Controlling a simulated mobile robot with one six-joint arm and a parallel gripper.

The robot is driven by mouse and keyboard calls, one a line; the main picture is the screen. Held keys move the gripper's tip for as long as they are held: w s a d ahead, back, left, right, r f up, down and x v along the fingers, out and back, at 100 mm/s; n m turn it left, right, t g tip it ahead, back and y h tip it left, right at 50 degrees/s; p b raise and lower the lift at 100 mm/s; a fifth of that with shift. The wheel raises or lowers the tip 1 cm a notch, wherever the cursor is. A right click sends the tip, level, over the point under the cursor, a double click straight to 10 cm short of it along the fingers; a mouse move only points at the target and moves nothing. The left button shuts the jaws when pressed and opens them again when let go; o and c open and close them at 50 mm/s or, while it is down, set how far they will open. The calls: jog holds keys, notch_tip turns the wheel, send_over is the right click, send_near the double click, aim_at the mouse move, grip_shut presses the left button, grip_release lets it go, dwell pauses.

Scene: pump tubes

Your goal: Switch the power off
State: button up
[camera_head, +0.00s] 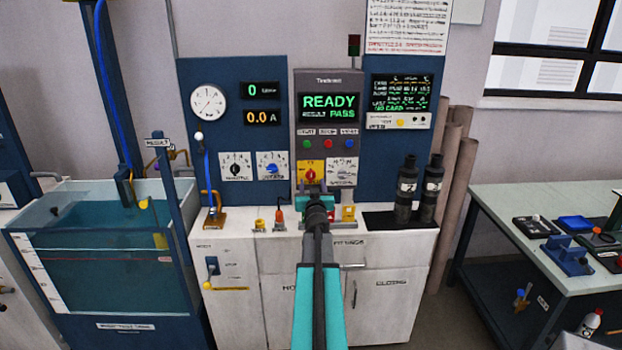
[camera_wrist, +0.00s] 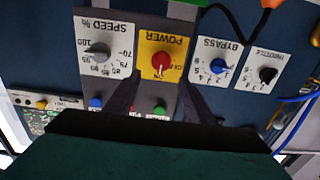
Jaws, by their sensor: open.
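The power switch is a red rotary knob on a yellow plate marked POWER. In the head view the knob (camera_head: 310,175) is on the lower part of the grey control panel (camera_head: 328,85), just beyond my gripper (camera_head: 318,203). In the wrist view, which is upside down, the knob (camera_wrist: 162,64) lies between my gripper's two dark fingers (camera_wrist: 160,84). The fingers are spread and empty, and appear short of the knob. A pale pointer mark on the knob faces down in that view; the small position labels are too blurred to read surely.
The speed dial (camera_wrist: 97,50) and bypass dial (camera_wrist: 218,66) flank the power plate. Coloured buttons (camera_head: 326,143) sit above it. The display (camera_head: 329,106) reads READY, PASS. Black cylinders (camera_head: 405,190) stand on the counter at right; a water tank (camera_head: 100,245) is at left.

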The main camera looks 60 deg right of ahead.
aim_at(311, 175)
jog(key=shift+p+x, duration=0.3)
jog(key=shift+x, duration=2.7)
jog(key=c, duration=1.1)
jog(key=shift+o, duration=0.2)
